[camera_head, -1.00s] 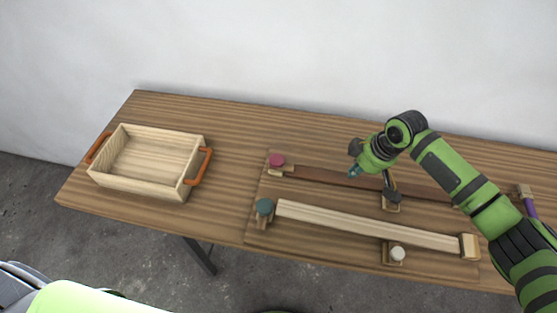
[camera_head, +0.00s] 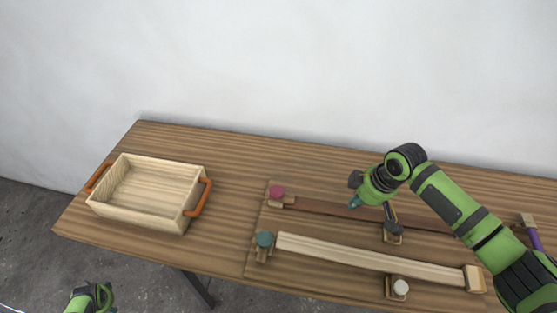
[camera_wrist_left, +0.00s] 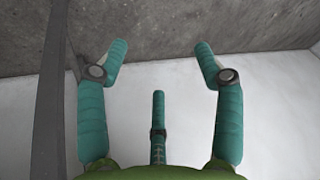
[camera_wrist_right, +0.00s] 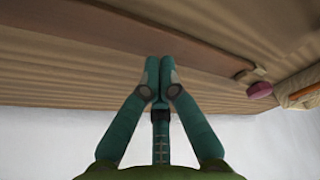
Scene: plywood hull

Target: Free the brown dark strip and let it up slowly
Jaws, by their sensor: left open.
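The brown dark strip (camera_head: 325,208) lies along the back of the board, from a clamp with a crimson knob (camera_head: 276,192) at its left end to behind my right arm. A dark clamp (camera_head: 392,226) stands at its middle. My right gripper (camera_head: 355,203) hangs over the strip between these two clamps; whether it touches is unclear. In the right wrist view its fingers (camera_wrist_right: 158,68) are together with nothing between them, and the strip (camera_wrist_right: 165,42) runs just beyond the tips. My left gripper (camera_head: 100,294) is off the table at lower left, its fingers (camera_wrist_left: 160,65) apart and empty.
A pale strip (camera_head: 365,257) lies in front, with a teal-knobbed clamp (camera_head: 264,241), a white-knobbed clamp (camera_head: 398,288) and a pale end block (camera_head: 474,279). A wooden tray (camera_head: 140,215) with orange handles stands left. A purple-handled hammer (camera_head: 532,231) lies far right.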

